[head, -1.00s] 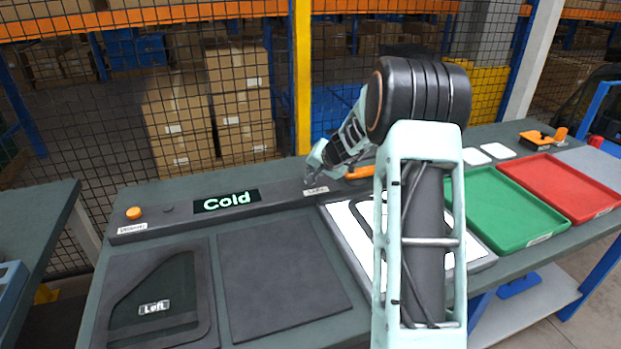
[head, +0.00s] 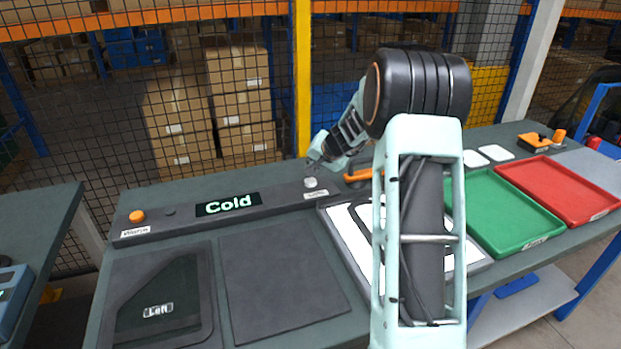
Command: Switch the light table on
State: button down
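The light table (head: 345,240) is a white panel in a grey frame on the bench, partly hidden behind my arm. Its visible surface looks bright white; I cannot tell for sure whether it is lit. A small pale round button (head: 310,183) sits on the dark strip behind it, above a small white label too blurred to read. My gripper (head: 313,166) is just behind and above this button, seemingly apart from it. The fingers are small and partly hidden, so their opening is unclear.
The strip also bears a display reading "Cold" (head: 228,204) and an orange button (head: 137,216). A dark door panel labelled "Left" (head: 185,300) and a dark mat (head: 280,280) lie in front. Green (head: 510,215) and red (head: 565,188) trays are at right. Mesh fencing stands behind.

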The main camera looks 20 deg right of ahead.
aim_at(312, 182)
jog(key=shift+r+p, duration=0.75)
jog(key=shift+r, duration=0.75)
